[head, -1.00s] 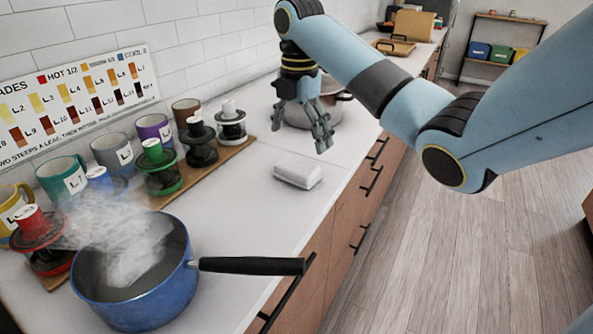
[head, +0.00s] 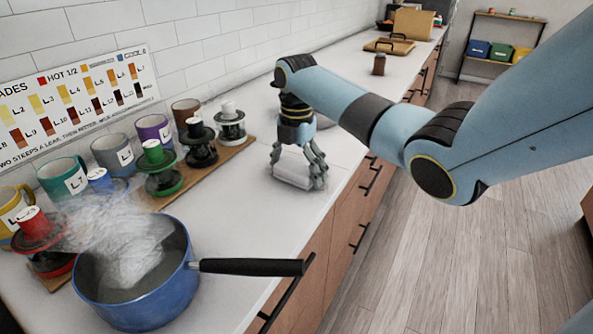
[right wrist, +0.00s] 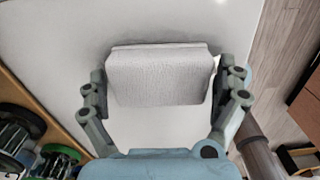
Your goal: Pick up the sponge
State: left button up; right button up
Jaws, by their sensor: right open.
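The sponge is a pale, off-white block (head: 292,171) lying on the white counter, beyond the blue pot. My right gripper (head: 298,178) is lowered over it, with fingers spread on either side. In the right wrist view the sponge (right wrist: 160,75) sits between the two open fingers of the right gripper (right wrist: 163,92). Its ends are close to both fingers; whether they touch I cannot tell. My left gripper is not in view.
A blue pot (head: 133,297) steams in front, its black handle (head: 250,267) reaching right. A pot behind is mostly hidden by my gripper. The counter edge drops off at right.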

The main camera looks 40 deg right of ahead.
aim_at(297, 164)
jog(key=c, duration=0.6)
jog(key=shift+c, duration=0.2)
jog(key=shift+r, duration=0.1)
jog(key=shift+r, duration=0.6)
notch_tip(297, 164, up, 3)
jog(key=s+d+r, duration=0.3)
jog(key=s+r, duration=0.3)
jog(key=s, duration=0.5)
jog(key=shift+s+r, duration=0.15)
jog(key=shift+r, duration=0.2)
